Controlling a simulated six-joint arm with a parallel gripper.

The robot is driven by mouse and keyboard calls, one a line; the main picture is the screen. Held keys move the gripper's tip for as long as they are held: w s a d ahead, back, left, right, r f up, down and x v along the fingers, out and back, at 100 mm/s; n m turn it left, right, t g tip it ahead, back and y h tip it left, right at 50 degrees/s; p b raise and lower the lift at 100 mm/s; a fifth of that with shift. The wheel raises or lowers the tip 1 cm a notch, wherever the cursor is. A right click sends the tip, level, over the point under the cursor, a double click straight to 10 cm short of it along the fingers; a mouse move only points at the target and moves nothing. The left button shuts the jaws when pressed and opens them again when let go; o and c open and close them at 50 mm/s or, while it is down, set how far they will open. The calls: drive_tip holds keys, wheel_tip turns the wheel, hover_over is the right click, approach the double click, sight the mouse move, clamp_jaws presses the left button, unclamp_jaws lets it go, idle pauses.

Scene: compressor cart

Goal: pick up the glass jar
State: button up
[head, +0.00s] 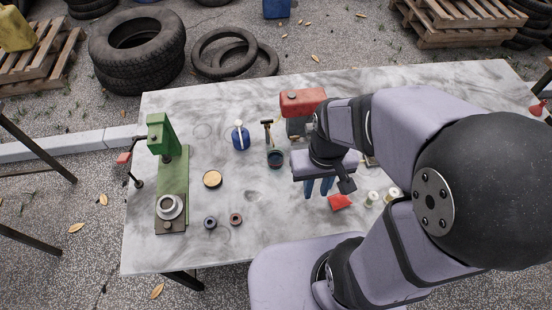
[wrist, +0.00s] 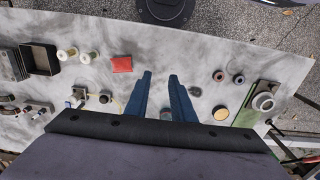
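A small dark, teal-tinted round jar (head: 276,158), which looks like the glass jar, stands on the marble table with a wooden-handled tool just behind it; I cannot tell whether the tool is in it. My gripper (head: 318,188) is above the table to the right of the jar and nearer the front, its blue fingers pointing down, apart and empty. In the wrist view the fingers of my gripper (wrist: 160,75) are spread. A little of what seems to be the jar (wrist: 167,112) shows low between them, mostly hidden by the gripper body.
A blue bottle (head: 240,139) stands left of the jar, and a red-topped machine (head: 302,102) behind it. A red piece (head: 340,202) and two pale spools (head: 372,198) lie right of the gripper. A round tin (head: 212,179) and a green press (head: 172,185) are left.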

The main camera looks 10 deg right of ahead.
drive_tip(key=o, duration=1)
drive_tip(key=shift+c, duration=0.2)
